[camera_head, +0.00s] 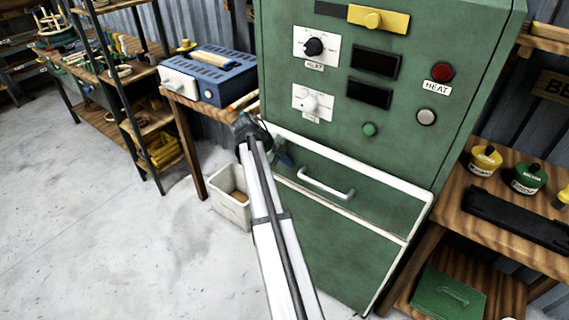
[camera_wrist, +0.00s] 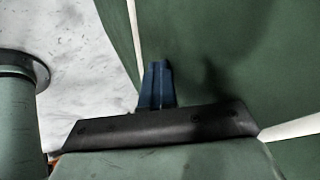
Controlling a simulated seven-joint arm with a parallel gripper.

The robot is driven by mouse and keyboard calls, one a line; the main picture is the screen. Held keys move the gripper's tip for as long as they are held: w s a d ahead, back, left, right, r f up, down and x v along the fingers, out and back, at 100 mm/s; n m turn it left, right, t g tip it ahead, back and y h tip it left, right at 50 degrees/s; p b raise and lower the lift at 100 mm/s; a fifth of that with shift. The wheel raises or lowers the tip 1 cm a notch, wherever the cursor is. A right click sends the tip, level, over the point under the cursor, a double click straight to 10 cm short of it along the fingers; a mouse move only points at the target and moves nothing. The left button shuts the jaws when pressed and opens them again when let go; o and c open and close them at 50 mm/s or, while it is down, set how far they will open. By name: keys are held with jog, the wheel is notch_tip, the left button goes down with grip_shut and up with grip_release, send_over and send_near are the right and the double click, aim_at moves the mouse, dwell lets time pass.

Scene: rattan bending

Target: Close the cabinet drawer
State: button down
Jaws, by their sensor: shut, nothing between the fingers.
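The green cabinet (camera_head: 400,150) stands in the middle of the head view. Its drawer (camera_head: 375,205) has a green front with white trim and a white bar handle (camera_head: 328,184). The drawer front looks nearly flush with the cabinet, but I cannot tell whether a small gap is left. My gripper (camera_head: 284,158) is at the left part of the drawer front, left of the handle. In the wrist view its blue fingers (camera_wrist: 157,85) are together and empty, pointing along a green panel (camera_wrist: 230,60) with white trim. I cannot tell whether they touch it.
A wooden bench with a blue-grey box (camera_head: 212,78) is left of the cabinet. A white bin (camera_head: 231,200) sits on the floor below. A wooden bench at right holds yellow and green tins (camera_head: 528,180). The floor (camera_head: 90,240) at left is clear.

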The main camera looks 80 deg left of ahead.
jog(key=shift+w+a, duration=0.2)
jog(key=shift+w, duration=0.1)
jog(key=shift+s+d, duration=0.35)
jog(key=s+d+r, duration=0.3)
jog(key=s+r, duration=0.5)
jog(key=shift+s, duration=0.35)
jog(key=shift+d, duration=0.1)
